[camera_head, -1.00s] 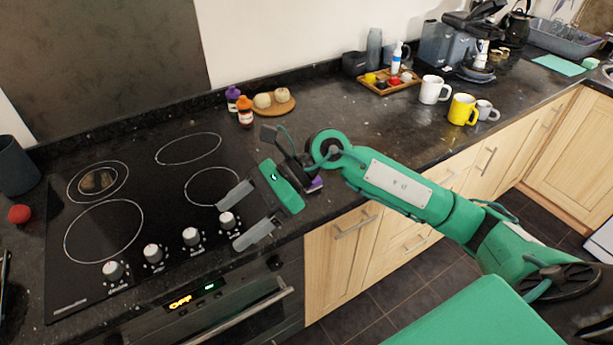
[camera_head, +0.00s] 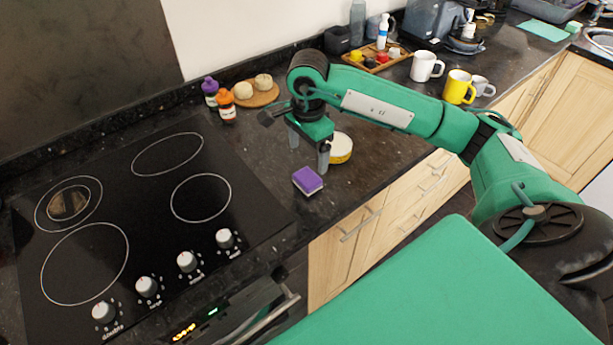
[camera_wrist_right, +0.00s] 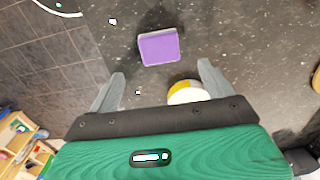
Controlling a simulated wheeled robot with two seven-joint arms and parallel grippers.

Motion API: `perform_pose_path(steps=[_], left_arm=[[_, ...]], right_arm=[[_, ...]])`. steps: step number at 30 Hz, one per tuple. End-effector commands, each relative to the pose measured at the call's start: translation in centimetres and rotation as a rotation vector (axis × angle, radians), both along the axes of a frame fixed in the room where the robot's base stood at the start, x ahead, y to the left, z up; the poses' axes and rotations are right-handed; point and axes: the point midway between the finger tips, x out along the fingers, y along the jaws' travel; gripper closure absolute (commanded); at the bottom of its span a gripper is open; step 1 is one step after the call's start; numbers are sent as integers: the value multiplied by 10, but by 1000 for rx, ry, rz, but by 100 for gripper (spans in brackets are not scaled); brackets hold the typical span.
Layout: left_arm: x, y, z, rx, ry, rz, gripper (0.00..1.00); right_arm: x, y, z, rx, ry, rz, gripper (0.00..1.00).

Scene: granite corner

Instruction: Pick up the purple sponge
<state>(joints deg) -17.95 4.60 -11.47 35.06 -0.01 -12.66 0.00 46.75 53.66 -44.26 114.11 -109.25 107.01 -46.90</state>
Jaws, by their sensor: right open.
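The purple sponge (camera_head: 307,181) lies on the dark granite counter, right of the hob and near the counter's front edge. It has a paler side under its purple top. My right gripper (camera_head: 309,148) is above the counter just behind the sponge, fingers pointing down, open and empty. In the right wrist view the sponge (camera_wrist_right: 159,47) lies ahead of the open fingers (camera_wrist_right: 161,82), roughly midway between them sideways and apart from both. My left gripper is not in view.
A round yellow-and-white object (camera_head: 341,148) stands close beside my right gripper. The black hob (camera_head: 150,215) is to the left. Two small bottles (camera_head: 227,105) and a round wooden board (camera_head: 262,97) are behind. Mugs (camera_head: 425,67) stand at the right.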

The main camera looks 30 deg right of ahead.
Motion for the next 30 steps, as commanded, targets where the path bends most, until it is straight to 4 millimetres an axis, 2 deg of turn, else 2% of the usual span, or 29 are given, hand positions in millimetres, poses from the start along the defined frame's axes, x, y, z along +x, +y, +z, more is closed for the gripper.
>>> perform_pose_path(steps=[2, 5, 12, 14, 18, 23, 30], left_arm=[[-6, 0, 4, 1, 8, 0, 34], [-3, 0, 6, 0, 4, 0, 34], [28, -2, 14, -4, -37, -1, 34], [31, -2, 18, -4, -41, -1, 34], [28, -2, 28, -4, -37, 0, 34], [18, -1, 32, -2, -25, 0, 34], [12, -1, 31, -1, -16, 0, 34]], right_arm=[[-1, 0, -13, 1, 4, 0, 15], [0, 1, -26, 2, 2, 0, 15], [-1, 1, -39, 2, 1, 1, 15], [-2, 1, -44, 3, 3, 1, 15], [-3, 2, -61, 2, 3, 0, 15], [-3, 2, -81, 3, 2, 1, 15], [-2, 2, -87, 2, -1, 1, 15]])
